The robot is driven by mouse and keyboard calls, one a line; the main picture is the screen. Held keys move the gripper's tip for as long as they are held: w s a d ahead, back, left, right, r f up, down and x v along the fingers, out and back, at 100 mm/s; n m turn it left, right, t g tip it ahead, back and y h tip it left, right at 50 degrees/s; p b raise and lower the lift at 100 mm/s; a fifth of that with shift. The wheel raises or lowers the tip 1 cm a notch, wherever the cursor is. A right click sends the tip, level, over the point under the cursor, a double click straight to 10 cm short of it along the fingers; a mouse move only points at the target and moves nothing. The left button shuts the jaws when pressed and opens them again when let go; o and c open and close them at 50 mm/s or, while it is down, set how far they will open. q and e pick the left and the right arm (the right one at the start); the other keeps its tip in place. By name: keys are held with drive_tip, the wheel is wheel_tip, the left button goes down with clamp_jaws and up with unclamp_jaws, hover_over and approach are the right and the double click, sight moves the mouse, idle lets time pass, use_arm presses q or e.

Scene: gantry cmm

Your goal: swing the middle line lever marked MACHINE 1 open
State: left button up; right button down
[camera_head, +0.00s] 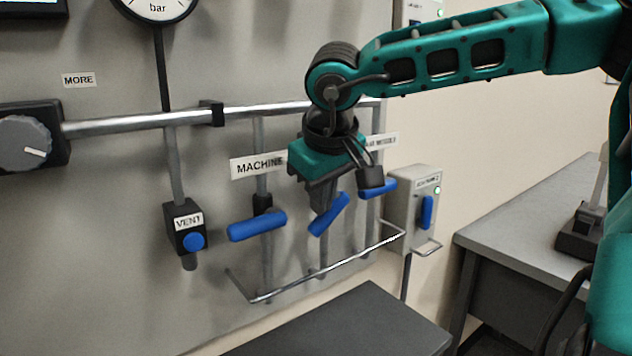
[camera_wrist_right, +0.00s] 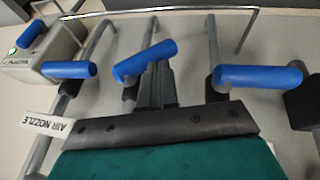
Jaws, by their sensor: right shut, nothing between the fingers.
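Three blue-handled line levers sit in a row on the panel's pipes. The middle lever (camera_head: 328,214) is tilted, its right end higher; the left lever (camera_head: 257,225) and right lever (camera_head: 377,188) lie nearer level. My right gripper (camera_head: 322,198) is shut and empty, fingers pointing down at the middle lever. In the right wrist view the fingertips (camera_wrist_right: 158,78) are right by the middle lever (camera_wrist_right: 145,61); I cannot tell whether they touch. A sign (camera_head: 257,166) reading "MACHINE" is partly hidden by my gripper, so its number does not show. My left gripper is out of view.
A thin metal rail (camera_head: 325,273) runs in front below the levers. A VENT valve (camera_head: 186,228) is at left, and a grey switch box (camera_head: 412,208) at right. The AIR NOZZLE sign (camera_wrist_right: 48,123) shows in the wrist view. A grey table (camera_head: 535,205) stands far right.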

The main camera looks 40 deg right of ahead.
sight(321, 225)
drive_tip(key=shift+d+f, duration=0.1)
drive_tip(key=shift+f, duration=0.05)
idle(0.3)
drive_tip(key=shift+f, duration=0.4)
idle(0.4)
drive_tip(key=shift+a+f, duration=0.2)
drive_tip(key=shift+f, duration=0.4)
drive_tip(key=shift+d+f+b, duration=0.1)
drive_tip(key=shift+f+b, duration=0.45)
drive_tip(key=shift+f, duration=0.35)
idle(0.9)
